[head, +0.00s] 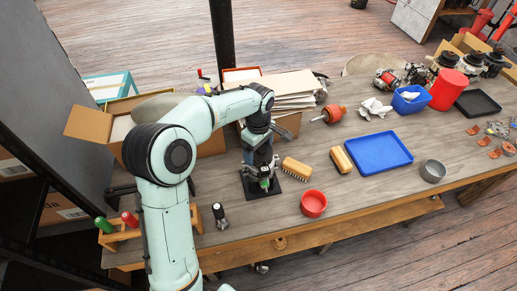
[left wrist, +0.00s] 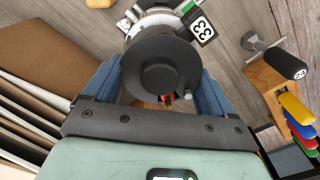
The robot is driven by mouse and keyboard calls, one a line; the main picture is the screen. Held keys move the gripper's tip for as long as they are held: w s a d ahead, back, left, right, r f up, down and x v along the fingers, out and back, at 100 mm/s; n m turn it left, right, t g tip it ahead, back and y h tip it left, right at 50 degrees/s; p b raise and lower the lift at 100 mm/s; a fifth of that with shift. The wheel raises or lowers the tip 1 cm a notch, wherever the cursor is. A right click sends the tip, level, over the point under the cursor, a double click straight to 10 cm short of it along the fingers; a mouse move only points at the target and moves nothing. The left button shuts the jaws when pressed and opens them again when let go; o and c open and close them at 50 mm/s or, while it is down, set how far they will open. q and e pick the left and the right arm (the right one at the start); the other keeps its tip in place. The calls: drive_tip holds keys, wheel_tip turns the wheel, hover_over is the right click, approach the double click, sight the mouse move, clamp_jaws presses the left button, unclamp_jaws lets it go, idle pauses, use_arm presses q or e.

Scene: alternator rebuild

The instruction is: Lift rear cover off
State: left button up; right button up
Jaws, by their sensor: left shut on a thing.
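The rear cover (left wrist: 160,75) is a round black cap with a raised hub. In the left wrist view it sits between the blue fingers of my left gripper (left wrist: 160,88), which is shut on it. A silver alternator body (left wrist: 150,18) with a "33" marker tag shows just beyond the cover; I cannot tell whether the two touch. In the head view my left gripper (head: 262,168) points down over a black base plate (head: 283,186), and hides most of the cover and alternator. My right gripper is out of view.
Two brushes (head: 296,168), a red bowl (head: 313,204), a blue tray (head: 378,153) and a grey ring (head: 432,171) lie to the right. An upright black-handled tool (head: 219,214) and a wooden screwdriver rack (head: 122,232) stand left. Cardboard boxes (head: 98,124) are behind.

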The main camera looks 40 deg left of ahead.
use_arm(q)
drive_tip(key=shift+r, duration=0.15)
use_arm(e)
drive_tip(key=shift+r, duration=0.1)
use_arm(q)
drive_tip(key=shift+r+p, duration=0.6)
drive_tip(key=shift+r, duration=0.5)
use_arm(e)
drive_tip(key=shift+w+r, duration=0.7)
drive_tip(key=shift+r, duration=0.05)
use_arm(q)
drive_tip(key=shift+r, duration=0.1)
drive_tip(key=shift+r, duration=0.45)
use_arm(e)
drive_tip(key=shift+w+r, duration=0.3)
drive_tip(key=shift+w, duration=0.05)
